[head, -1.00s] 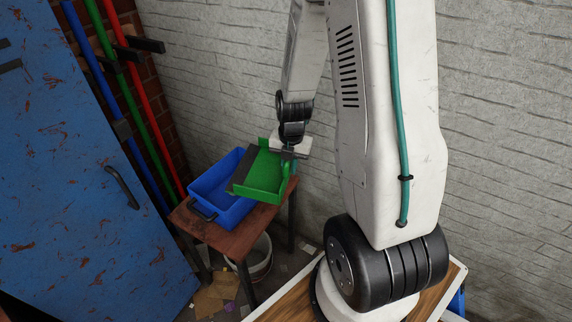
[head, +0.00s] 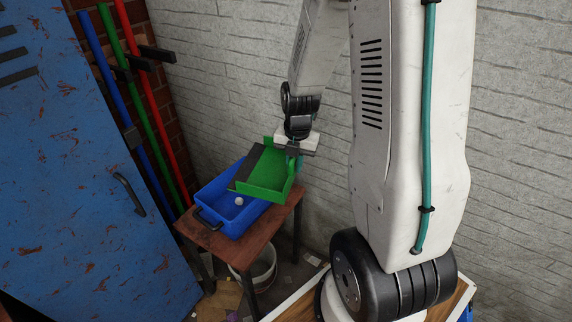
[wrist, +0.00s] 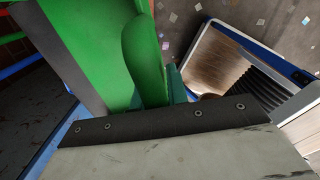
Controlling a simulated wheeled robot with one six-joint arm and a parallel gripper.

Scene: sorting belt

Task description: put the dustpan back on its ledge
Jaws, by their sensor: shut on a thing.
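The green dustpan (head: 265,172) with a dark front lip hangs over the right part of a blue tray (head: 212,222). It is tilted, its lip down toward the left. My gripper (head: 295,150) is shut on its back right end, where a bit of teal shows. A small whitish ball (head: 239,200) lies in the blue tray. I cannot make out which surface is the ledge.
The tray stands on a small wooden table (head: 262,236), with a white bucket (head: 264,268) under it. Blue, green and red poles (head: 152,105) lean by dark wall brackets (head: 158,54). A scratched blue door (head: 75,180) stands at left; a pale block wall (head: 230,70) is behind.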

